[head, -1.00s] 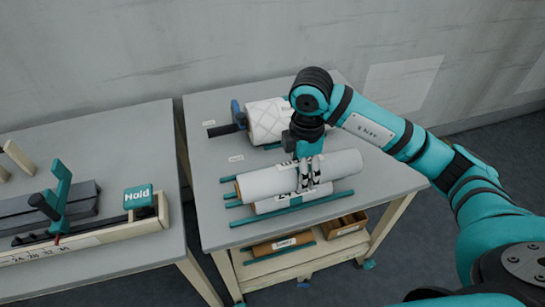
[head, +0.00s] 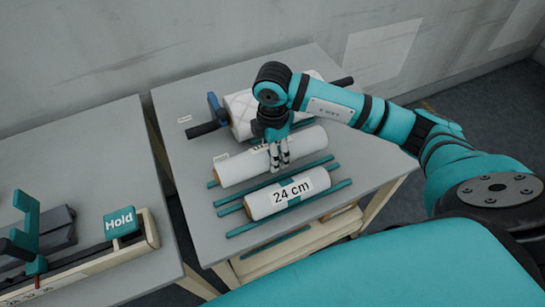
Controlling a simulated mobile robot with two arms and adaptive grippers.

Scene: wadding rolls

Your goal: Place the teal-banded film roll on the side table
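The side table (head: 345,147) is the grey-topped table in the middle of the head view. A short white roll labelled 24 cm (head: 260,207) lies between teal rods near its front edge; a teal strip shows by the label. My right gripper (head: 279,160) points down and is shut on a longer white roll (head: 233,168), its fingers across the roll's near side. This roll is behind the 24 cm roll; whether it rests on the table is hard to tell. My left gripper is not in view.
A thick quilted roll (head: 240,118) on a dark bar stands behind the gripper. Teal rods (head: 240,228) lie on the table front. A gap separates the tables.

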